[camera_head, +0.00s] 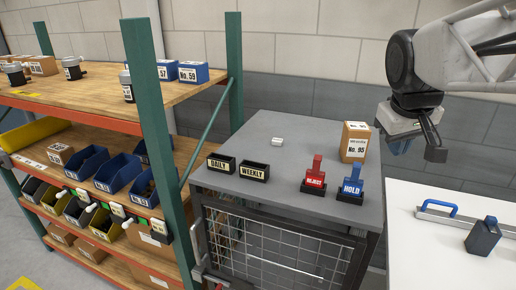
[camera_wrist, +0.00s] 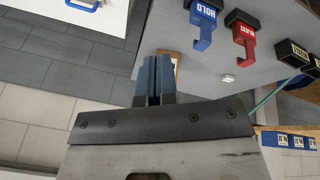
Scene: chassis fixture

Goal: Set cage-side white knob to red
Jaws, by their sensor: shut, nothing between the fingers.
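Several small units with white parts line the front edge of the middle shelf in the head view. The white part nearest the cage (camera_head: 158,228) is at the shelf's right end, close to the green post; its setting is too small to read. Another white knob-like piece (camera_head: 91,208) is farther left. My gripper (camera_head: 400,147) hangs at the upper right, beyond the cage top's right side and far from these units. Its blue fingers also show in the wrist view (camera_wrist: 155,80), together and empty. No shelf knob shows in the wrist view.
The grey cage top (camera_head: 235,135) bears a carton (camera_head: 355,142), a red REJECT stamp (camera_head: 314,177), a blue HOLD stamp (camera_head: 351,185), two black label holders (camera_head: 238,168) and a small white block (camera_head: 277,141). A green post (camera_head: 150,110) stands between shelf and cage. A white table (camera_head: 430,250) is at right.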

